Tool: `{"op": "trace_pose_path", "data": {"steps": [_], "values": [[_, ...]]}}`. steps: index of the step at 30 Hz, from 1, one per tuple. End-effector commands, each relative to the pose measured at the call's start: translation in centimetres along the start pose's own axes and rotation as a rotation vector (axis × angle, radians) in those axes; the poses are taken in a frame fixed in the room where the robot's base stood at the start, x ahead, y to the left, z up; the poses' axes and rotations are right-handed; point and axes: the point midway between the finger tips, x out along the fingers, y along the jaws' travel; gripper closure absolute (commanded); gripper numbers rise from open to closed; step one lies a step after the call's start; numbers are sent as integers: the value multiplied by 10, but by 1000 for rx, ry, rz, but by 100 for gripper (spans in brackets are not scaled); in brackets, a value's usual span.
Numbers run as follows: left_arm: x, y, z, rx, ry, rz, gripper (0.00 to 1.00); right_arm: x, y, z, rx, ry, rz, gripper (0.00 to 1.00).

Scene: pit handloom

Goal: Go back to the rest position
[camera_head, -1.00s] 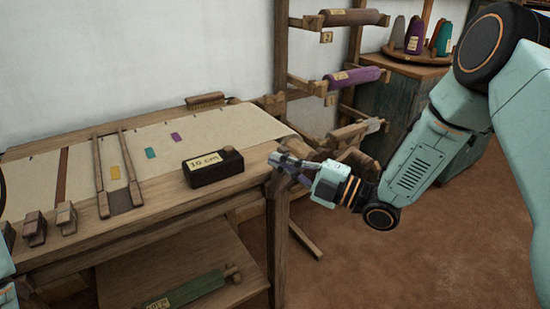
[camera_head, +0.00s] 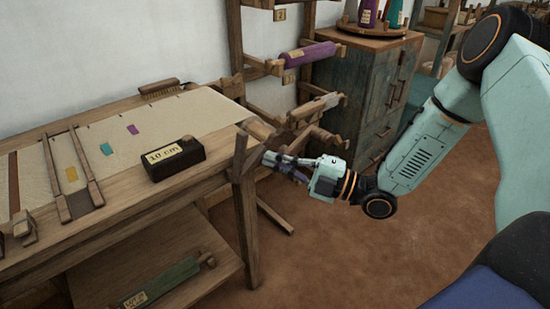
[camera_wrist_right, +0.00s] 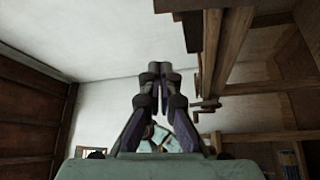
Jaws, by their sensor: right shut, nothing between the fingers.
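My right gripper (camera_head: 284,163) is shut and empty in the head view, at the end of my pale green arm. It hangs in the air by the right end of the wooden loom table (camera_head: 150,207). In the right wrist view its two fingers (camera_wrist_right: 160,75) are together with nothing between them. I cannot tell from the head view whether it touches the table's corner post. My left gripper is not in view.
A black block labelled "10 cm" (camera_head: 174,159) lies on the table's cloth. A wooden rack (camera_head: 235,45) holding a purple roll (camera_head: 307,56) stands behind the gripper. A dark cabinet (camera_head: 365,95) stands at the back. The brown floor (camera_head: 330,255) at right is open.

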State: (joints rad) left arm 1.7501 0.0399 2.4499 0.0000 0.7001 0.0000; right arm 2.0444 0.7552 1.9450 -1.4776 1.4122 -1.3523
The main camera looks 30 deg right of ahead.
Motion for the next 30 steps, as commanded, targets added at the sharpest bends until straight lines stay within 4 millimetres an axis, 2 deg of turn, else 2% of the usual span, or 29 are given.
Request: {"op": "trace_pose_path", "data": {"steps": [9, 11, 14, 17, 18, 22, 26, 30], "values": [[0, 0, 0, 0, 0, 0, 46, 0, 0, 0, 32, -1, -2, 100], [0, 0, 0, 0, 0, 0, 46, 0, -4, 3, 92, -13, -17, 100], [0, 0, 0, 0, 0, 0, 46, -2, -17, 20, 294, -126, -53, 100], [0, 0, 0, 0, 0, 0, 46, -7, -44, 35, 589, -310, -93, 100], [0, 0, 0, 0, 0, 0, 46, -11, -58, 38, 706, -387, -111, 100], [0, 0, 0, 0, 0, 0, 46, -30, -113, 32, 1055, -649, -171, 100], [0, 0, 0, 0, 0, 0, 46, -65, -171, 7, 1349, -950, -222, 100], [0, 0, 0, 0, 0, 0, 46, -121, -225, -39, 1576, -1324, -258, 100]]}}
